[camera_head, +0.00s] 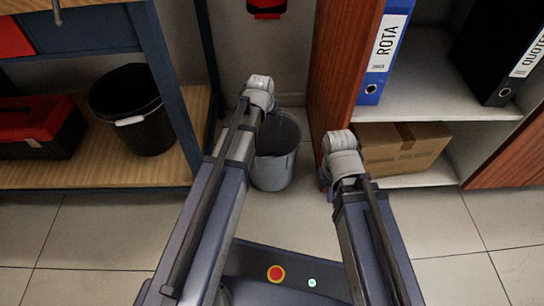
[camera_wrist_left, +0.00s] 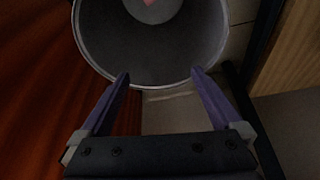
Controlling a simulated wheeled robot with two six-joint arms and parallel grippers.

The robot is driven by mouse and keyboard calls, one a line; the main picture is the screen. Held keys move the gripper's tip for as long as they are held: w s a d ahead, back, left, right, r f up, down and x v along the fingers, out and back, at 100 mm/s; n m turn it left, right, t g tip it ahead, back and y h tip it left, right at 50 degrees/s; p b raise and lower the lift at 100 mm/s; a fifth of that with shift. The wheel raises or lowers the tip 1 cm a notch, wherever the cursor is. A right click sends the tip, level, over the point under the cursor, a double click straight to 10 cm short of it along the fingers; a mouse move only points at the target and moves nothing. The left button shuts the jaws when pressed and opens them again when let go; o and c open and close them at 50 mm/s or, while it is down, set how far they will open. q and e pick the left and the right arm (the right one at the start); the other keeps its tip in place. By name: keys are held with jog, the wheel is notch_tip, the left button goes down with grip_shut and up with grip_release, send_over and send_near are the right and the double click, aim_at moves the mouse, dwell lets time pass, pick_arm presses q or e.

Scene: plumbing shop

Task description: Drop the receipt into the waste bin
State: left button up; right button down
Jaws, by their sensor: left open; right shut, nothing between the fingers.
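The grey waste bin (camera_head: 272,172) stands on the floor between the wooden shelf and the red-brown cabinet. In the left wrist view the bin's open mouth (camera_wrist_left: 150,60) fills the upper middle. A small pinkish thing (camera_wrist_left: 150,2) shows inside it at the top edge; I cannot tell whether it is the receipt. My left gripper (camera_wrist_left: 160,75) is open with nothing between its fingers, its tips over the bin's near rim in that view. My right gripper (camera_head: 329,190) is mostly hidden by its wrist, to the right of the bin, and is shut and empty.
A black bucket (camera_head: 132,110) and a red toolbox (camera_head: 40,128) sit on the wooden shelf at left. A cardboard box (camera_head: 402,148) sits low in the cabinet at right, below a blue binder (camera_head: 384,55). The tiled floor (camera_head: 100,230) in front is clear.

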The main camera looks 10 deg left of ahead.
pick_arm(q)
jog(key=p+v, duration=0.7)
jog(key=shift+r, duration=0.4)
pick_arm(e)
notch_tip(320, 180, up, 7)
pick_arm(q)
jog(key=shift+s, duration=0.15)
